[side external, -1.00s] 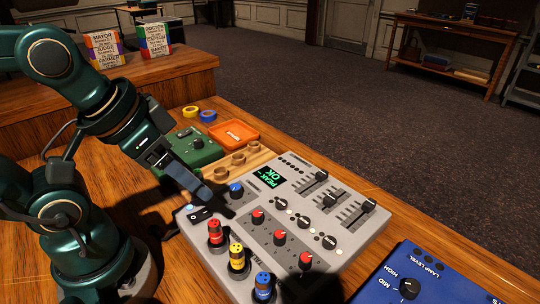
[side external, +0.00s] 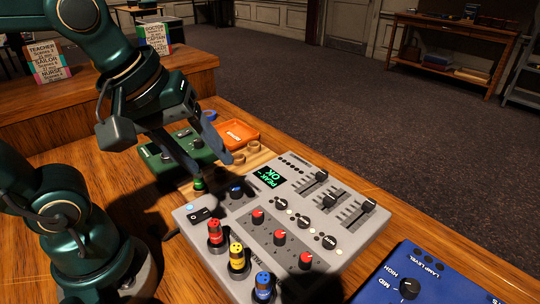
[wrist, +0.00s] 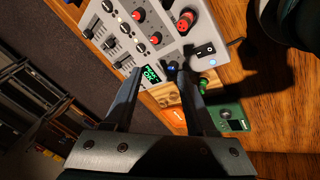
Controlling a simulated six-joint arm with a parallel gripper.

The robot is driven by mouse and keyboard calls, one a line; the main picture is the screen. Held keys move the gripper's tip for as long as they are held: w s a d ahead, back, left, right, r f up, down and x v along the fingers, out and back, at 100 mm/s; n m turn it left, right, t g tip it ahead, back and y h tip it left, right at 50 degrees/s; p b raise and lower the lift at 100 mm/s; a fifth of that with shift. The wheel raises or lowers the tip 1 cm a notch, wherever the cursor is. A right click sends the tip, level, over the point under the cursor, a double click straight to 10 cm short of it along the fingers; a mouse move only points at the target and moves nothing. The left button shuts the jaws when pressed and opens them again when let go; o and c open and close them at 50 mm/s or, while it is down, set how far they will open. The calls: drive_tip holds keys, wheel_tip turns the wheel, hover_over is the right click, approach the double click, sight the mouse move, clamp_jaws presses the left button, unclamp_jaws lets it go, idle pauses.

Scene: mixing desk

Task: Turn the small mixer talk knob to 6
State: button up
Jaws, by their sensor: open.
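The small grey mixer (side external: 330,235) lies on the wooden desk; its green display (side external: 268,177) reads PEAK OK. It has a blue knob (side external: 236,191) near the display and several red knobs, one of them here (side external: 258,215). I cannot read which knob is marked talk. My gripper (side external: 212,168) is open and empty, above the mixer's far left corner. In the wrist view, the blue knob (wrist: 171,68) and display (wrist: 150,74) show between or near my fingertips (wrist: 160,73), apart from them as far as I can tell.
Red, yellow (side external: 237,258) and blue connectors stand upright along the mixer's near edge. A green box (side external: 190,146), an orange tray (side external: 235,134) and a wooden rack (side external: 255,157) lie behind; a blue unit (side external: 430,280) is at right.

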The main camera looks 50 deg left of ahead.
drive_tip(key=w+d+f+n+g, duration=0.1)
drive_tip(key=w+d+n+g, duration=0.25)
drive_tip(key=w+n, duration=0.4)
drive_tip(key=n+g, duration=0.2)
drive_tip(key=n, duration=0.1)
hover_over(280, 233)
drive_tip(key=f, duration=0.7)
drive_tip(key=shift+w+f, duration=0.2)
drive_tip(key=shift+f, duration=0.1)
drive_tip(key=shift+s+f, duration=0.2)
drive_tip(key=shift+f, duration=2.4)
clamp_jaws()
